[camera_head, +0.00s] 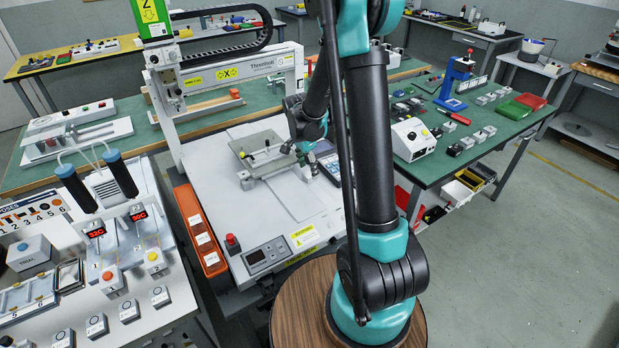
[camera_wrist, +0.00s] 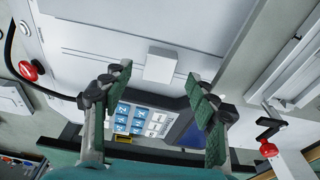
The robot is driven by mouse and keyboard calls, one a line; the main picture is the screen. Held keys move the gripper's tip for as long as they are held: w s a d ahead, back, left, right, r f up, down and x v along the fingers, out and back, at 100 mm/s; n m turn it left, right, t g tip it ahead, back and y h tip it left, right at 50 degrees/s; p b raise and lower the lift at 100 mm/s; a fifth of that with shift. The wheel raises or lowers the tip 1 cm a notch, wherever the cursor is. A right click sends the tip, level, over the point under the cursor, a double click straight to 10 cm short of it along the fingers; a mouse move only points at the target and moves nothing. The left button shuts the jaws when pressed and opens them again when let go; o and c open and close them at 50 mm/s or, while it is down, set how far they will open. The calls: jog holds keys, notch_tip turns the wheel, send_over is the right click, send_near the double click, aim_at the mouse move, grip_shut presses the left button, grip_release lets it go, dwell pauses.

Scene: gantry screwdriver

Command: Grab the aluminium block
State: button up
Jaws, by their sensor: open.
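A pale grey block (camera_wrist: 160,66), which looks like the aluminium block, lies on the light machine bed in the wrist view. My gripper (camera_wrist: 158,82) is open, with one green-padded finger on each side of the block's line. The block shows just past the fingertips, between them in the picture, and the fingers do not visibly touch it. In the head view my gripper (camera_head: 305,150) is low over the right part of the gantry bed (camera_head: 215,165); its fingers are small and partly hidden by my arm, and I cannot clearly make out the block there.
A keypad pendant (camera_wrist: 143,122) lies between and below the fingers in the wrist view. A clamp fixture (camera_head: 262,162) stands on the bed left of my gripper. Red knobs show at the left (camera_wrist: 30,70) and right (camera_wrist: 268,149) in the wrist view.

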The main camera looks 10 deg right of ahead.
aim_at(309, 177)
jog(key=shift+d+f, duration=0.2)
jog(key=shift+f, duration=1.2)
jog(key=c, duration=1.3)
jog(key=shift+r, duration=0.1)
